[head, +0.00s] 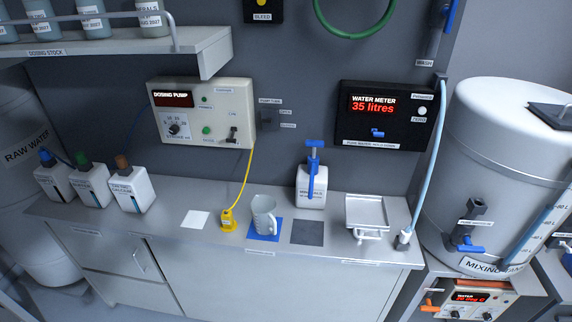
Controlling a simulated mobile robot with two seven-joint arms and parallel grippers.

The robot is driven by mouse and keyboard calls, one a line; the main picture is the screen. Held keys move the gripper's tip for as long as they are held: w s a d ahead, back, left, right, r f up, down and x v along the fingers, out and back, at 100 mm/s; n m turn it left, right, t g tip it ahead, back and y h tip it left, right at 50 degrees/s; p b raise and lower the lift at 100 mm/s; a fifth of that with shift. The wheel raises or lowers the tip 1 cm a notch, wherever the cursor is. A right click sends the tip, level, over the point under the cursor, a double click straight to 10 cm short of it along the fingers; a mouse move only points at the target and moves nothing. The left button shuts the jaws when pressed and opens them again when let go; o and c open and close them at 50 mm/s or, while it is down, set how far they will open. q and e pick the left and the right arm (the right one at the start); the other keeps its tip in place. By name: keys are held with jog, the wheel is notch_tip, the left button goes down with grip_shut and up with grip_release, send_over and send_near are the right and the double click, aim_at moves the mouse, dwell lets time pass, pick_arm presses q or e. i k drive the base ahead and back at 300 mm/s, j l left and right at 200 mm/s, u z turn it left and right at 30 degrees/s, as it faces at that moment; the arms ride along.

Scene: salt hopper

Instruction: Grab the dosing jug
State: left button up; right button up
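The dosing jug (262,218) is a small translucent grey jug with a handle on its right side. It stands upright on a blue square mat (263,236) near the front of the metal counter, in the middle of the head view. Neither of my grippers shows in this view, and nothing is touching the jug.
A yellow probe on a cable (228,221) stands just left of the jug. A white bottle with a blue pump (311,188) is behind it to the right. A dark square mat (307,232) and a metal tray (367,213) lie further right. Three capped bottles (130,190) stand left.

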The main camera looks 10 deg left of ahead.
aim_at(263, 206)
jog(key=i+j+u, duration=0.1)
jog(key=i+u, duration=0.15)
jog(key=i, duration=0.3)
jog(key=i+u, duration=0.3)
jog(key=i, duration=0.3)
